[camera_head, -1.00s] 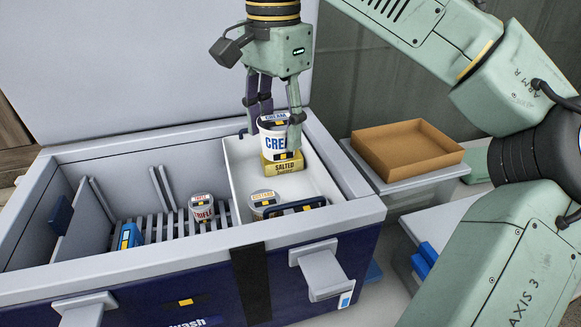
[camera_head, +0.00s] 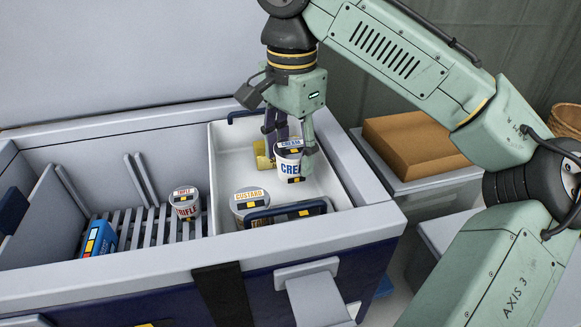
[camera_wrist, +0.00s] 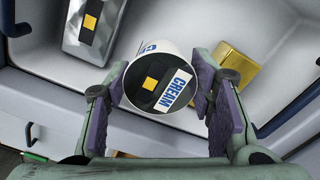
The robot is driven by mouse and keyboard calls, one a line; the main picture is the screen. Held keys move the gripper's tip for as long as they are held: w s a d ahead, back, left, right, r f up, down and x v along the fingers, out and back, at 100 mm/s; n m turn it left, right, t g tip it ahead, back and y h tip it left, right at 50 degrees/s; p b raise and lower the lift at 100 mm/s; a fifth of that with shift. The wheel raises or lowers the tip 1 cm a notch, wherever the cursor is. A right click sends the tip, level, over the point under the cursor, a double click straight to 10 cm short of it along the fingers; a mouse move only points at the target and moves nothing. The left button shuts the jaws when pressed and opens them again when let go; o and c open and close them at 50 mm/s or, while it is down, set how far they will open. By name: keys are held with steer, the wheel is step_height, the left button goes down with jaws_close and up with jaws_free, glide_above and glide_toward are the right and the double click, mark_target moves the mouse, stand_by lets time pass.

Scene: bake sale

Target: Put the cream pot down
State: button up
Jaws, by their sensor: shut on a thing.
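The cream pot (camera_head: 289,164) is a white tub with blue lettering and a dark lid. My gripper (camera_head: 288,160) is shut on it, one finger on each side. The pot is upright or nearly so inside the white tray (camera_head: 225,160) in the cool box; I cannot tell whether its base touches the tray floor. In the wrist view the pot's lid (camera_wrist: 160,86) shows between the fingers, with its base hidden. A gold packet (camera_head: 262,155) lies close behind and left of the pot; it also shows in the wrist view (camera_wrist: 232,66).
A custard tub (camera_head: 249,198) stands in the tray's front left, near a dark blue handle (camera_head: 287,212). A trifle tub (camera_head: 186,203) and a blue box (camera_head: 98,239) are on the slatted rack to the left. A brown box (camera_head: 410,145) stands outside at the right.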

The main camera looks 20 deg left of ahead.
mark_target(292, 168)
steer(key=shift+f, duration=1.8)
steer(key=shift+f, duration=0.15)
steer(key=o, duration=1.2)
step_height(292, 168, up, 12)
steer(key=shift+r, duration=0.15)
